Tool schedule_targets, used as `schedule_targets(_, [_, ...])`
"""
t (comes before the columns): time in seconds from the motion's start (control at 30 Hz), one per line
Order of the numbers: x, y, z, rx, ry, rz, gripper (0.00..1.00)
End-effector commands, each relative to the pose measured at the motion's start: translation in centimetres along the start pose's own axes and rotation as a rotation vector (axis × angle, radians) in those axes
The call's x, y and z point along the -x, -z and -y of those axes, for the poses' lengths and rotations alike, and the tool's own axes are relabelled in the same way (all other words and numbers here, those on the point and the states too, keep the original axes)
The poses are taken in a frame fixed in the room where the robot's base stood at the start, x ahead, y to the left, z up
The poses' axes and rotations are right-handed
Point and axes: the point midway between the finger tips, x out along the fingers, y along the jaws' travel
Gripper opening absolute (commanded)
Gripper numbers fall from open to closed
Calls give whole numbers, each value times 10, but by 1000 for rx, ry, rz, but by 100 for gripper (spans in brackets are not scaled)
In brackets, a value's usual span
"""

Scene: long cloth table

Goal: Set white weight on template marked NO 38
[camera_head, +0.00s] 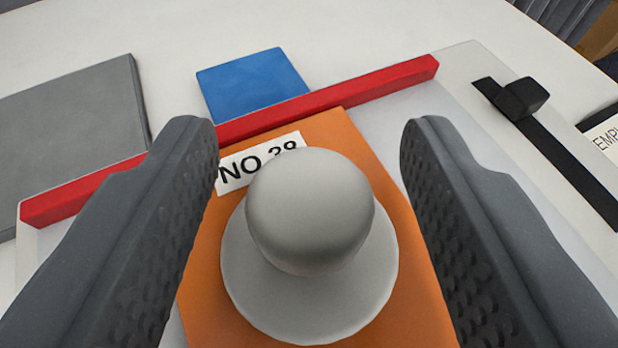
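The white weight (310,215) has a round knob on a wider disc base. It stands upright on the orange template (410,285). The template's white label (232,172) reads "NO" and a number partly covered by the knob; it looks like 38 or 28. My gripper (305,150) is open, with one dark finger on each side of the weight and a visible gap to the knob on both sides. The weight's underside is hidden.
A red bar (330,98) runs along the far edge of the template. Behind it lie a blue block (252,85) and a grey slab (70,120). At right are a black slotted strip with a black knob (522,98) and a label starting "EMP" (606,138). Pale table shows at the back.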

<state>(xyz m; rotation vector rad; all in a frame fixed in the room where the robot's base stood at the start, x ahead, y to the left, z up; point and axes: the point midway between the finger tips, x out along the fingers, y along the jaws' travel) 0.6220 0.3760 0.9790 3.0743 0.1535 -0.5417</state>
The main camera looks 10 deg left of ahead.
Motion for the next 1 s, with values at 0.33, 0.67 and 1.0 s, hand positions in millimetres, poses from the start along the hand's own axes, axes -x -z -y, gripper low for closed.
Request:
schedule_targets(0.33, [4,0,0,1,0,1,48])
schedule_targets(0.67, [51,0,1,1,2,0,48])
schedule_targets(1.0, [105,0,2,0,3,1,48])
